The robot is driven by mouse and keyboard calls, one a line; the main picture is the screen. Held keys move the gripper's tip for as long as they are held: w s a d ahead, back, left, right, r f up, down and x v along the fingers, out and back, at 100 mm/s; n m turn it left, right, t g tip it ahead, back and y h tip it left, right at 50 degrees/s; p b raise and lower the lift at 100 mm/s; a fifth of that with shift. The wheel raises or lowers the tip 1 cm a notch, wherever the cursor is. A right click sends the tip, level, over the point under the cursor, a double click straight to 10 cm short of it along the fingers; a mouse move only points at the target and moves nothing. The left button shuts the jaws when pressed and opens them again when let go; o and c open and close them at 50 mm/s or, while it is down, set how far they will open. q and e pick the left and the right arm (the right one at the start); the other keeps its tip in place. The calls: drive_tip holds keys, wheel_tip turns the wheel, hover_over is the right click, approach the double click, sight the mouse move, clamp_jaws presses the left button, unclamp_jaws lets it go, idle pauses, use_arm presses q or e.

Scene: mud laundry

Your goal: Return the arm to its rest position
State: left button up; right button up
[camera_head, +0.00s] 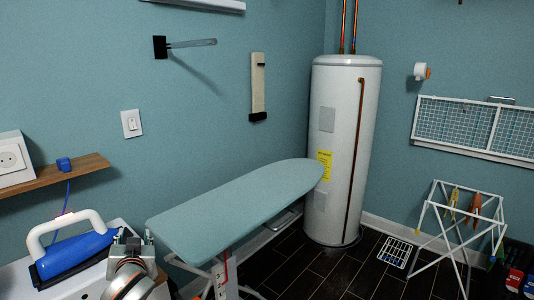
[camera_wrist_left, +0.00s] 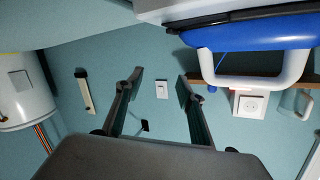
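My left gripper (camera_head: 127,245) is at the lower left of the head view, just right of the blue iron (camera_head: 78,255) with its white handle. In the left wrist view, my left gripper's two fingers (camera_wrist_left: 160,84) are spread apart with nothing between them; the wall and a light switch show through the gap. The iron also shows in that view, upside down at the upper right (camera_wrist_left: 250,36), clear of the fingers. Part of my left arm shows below the gripper in the head view. My right gripper is not in view.
A teal ironing board (camera_head: 240,205) extends to the right of my left gripper. A wooden shelf (camera_head: 60,175) with a white socket box (camera_head: 12,160) is on the wall at left. A white water heater (camera_head: 338,150) and drying rack (camera_head: 455,225) stand farther back.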

use_arm(q)
drive_tip(key=s+d+f+m+g+h, duration=0.1)
drive_tip(key=s+d+f+m+h, duration=0.2)
drive_tip(key=s+f, duration=0.5)
drive_tip(key=s+d+f+m+h, duration=0.15)
drive_tip(key=s+d+f, duration=0.35)
drive_tip(key=f, duration=0.5)
drive_tip(key=s+d+f+m+g+h, duration=0.1)
drive_tip(key=s+d+f+h, duration=0.25)
drive_tip(key=s+f, duration=0.45)
drive_tip(key=s+d+f+h, duration=0.1)
drive_tip(key=s+d+f, duration=0.1)
drive_tip(key=s, duration=0.3)
drive_tip(key=s+d+f+g, duration=0.1)
drive_tip(key=s+d+f, duration=0.2)
drive_tip(key=s, duration=0.3)
drive_tip(key=shift+f+h, duration=0.4)
drive_tip(key=shift+f, duration=0.25)
drive_tip(key=shift+m, duration=0.25)
